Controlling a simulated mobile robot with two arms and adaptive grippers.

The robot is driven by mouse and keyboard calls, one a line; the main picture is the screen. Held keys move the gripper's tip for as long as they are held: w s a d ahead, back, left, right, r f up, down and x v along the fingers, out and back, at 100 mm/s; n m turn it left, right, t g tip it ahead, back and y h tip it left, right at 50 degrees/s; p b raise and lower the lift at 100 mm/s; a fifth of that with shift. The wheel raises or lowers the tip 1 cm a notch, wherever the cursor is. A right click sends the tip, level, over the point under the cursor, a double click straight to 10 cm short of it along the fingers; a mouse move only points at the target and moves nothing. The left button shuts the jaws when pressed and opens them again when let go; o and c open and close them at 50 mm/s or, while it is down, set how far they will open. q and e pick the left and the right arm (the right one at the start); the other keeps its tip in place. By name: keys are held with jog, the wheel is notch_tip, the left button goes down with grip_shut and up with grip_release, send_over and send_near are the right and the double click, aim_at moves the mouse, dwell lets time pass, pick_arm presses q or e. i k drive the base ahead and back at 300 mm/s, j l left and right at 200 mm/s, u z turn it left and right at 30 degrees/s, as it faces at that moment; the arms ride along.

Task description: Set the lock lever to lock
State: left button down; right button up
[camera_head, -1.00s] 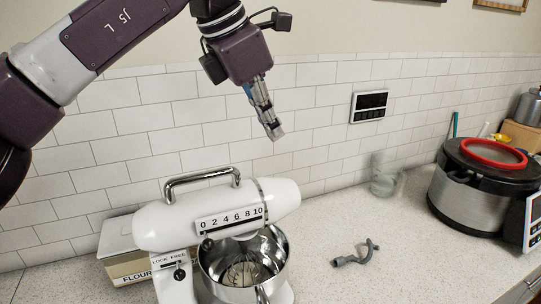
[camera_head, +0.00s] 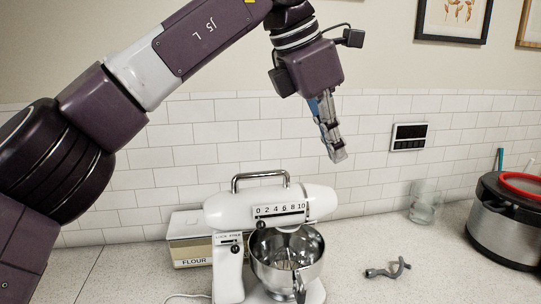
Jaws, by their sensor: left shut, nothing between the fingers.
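A white stand mixer (camera_head: 228,208) stands on the counter, with a carry handle on top and a 0-to-10 speed scale on its head. The lock lever (camera_head: 235,249) is a small dark knob on the mixer's column, under the label "LOCK FREE"; it appears toward the right end of its slot, but it is small. A steel bowl (camera_head: 262,268) with a whisk inside sits under the head. My left gripper (camera_head: 338,156) is shut and empty, in the air above and right of the mixer head, pointing down. My right gripper is not in view.
A flour box (camera_head: 190,252) stands behind the mixer at left. A grey dough hook (camera_head: 388,270) lies on the counter at right. A glass (camera_head: 424,207) stands near the wall, and a large steel cooker (camera_head: 497,232) is at far right. The counter's right front is clear.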

aim_at(235, 249)
jog(key=k, duration=1.45)
